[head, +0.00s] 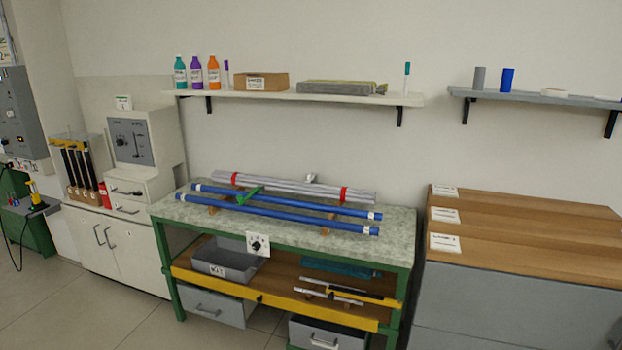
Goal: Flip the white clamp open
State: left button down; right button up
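A small white object, which looks like the white clamp (311,178), sits at the back of the green-framed workbench (300,241). It is just behind the bundle of grey rods (270,184), which partly hides it. It is too small to tell whether it is open or shut. A green clamp or handle (250,194) lies across the rods left of centre. Two blue rods (290,222) with white end labels lie in front of the grey bundle on wooden supports. Neither of my grippers is in view.
A wall shelf (300,97) with bottles and boxes hangs above the bench. A wooden-topped grey cabinet (540,240) stands right, white cabinets (115,245) left. A dial panel (258,244) is on the bench front. The tiled floor (60,310) at front left is clear.

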aim_at(308, 176)
jog(key=i+l, duration=0.3)
jog(key=i, duration=0.25)
jog(key=i+l, duration=0.3)
jog(key=i, duration=0.25)
jog(key=i+l+u, duration=0.1)
jog(key=i+l, duration=0.2)
jog(key=i, duration=0.25)
jog(key=i+l, duration=0.35)
jog(key=i, duration=0.2)
